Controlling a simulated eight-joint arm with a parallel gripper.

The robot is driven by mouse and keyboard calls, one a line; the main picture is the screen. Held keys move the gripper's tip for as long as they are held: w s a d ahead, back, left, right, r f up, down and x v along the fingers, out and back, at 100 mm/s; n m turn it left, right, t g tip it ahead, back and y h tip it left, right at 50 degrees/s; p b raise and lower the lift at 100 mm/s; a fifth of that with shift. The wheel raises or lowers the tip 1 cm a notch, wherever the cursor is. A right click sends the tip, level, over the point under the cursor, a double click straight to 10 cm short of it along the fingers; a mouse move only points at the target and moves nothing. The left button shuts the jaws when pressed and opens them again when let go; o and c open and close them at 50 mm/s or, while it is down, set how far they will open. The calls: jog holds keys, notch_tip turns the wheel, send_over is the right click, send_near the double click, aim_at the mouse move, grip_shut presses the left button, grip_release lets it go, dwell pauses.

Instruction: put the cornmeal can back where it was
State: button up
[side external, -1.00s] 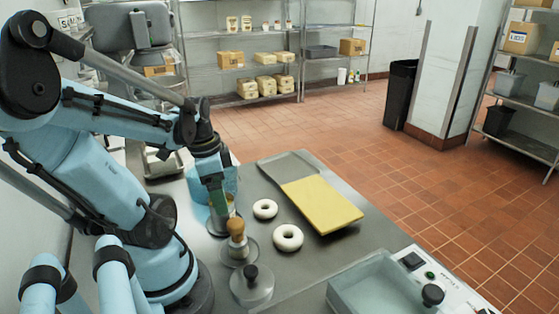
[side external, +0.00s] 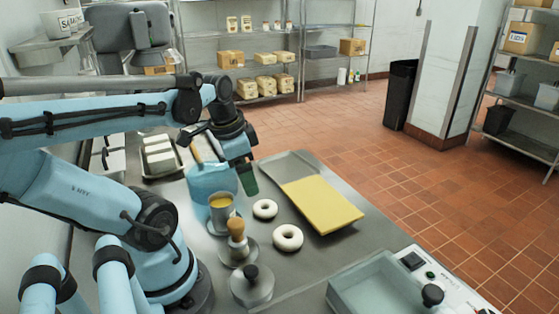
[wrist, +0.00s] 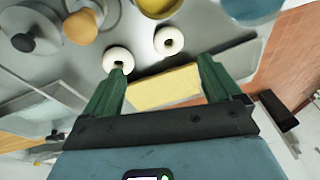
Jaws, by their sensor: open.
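The cornmeal can (side external: 221,213), a small metal can with yellow at its top, stands upright on the steel counter, on or beside a flat grey disc. The wrist view shows only part of its yellow top (wrist: 158,6) at the upper edge. My gripper (side external: 250,186) is apart from the can, above and to its right in the side view. In the wrist view the two green fingers (wrist: 161,70) are spread wide with nothing between them. The can's lower part is partly hidden by a wooden-knobbed tool (side external: 237,236).
A blue tub (side external: 205,183) stands just behind the can. Two white bagels (side external: 265,209) (side external: 288,238) lie to its right, near a tray (side external: 290,166) with a yellow board (side external: 322,204). A black-knobbed lid (side external: 251,288) lies in front. A glass-like basin (side external: 375,292) is at front right.

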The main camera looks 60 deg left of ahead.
jog(key=w+d+t, duration=0.2)
jog(key=w+d, duration=0.2)
jog(key=d, duration=0.2)
jog(key=w+d+r+n+t+h, duration=0.1)
jog(key=w+d+t, duration=0.1)
jog(key=w+d, duration=0.2)
jog(key=d, duration=0.2)
jog(key=shift+w+d, duration=0.25)
jog(key=shift+d, duration=0.15)
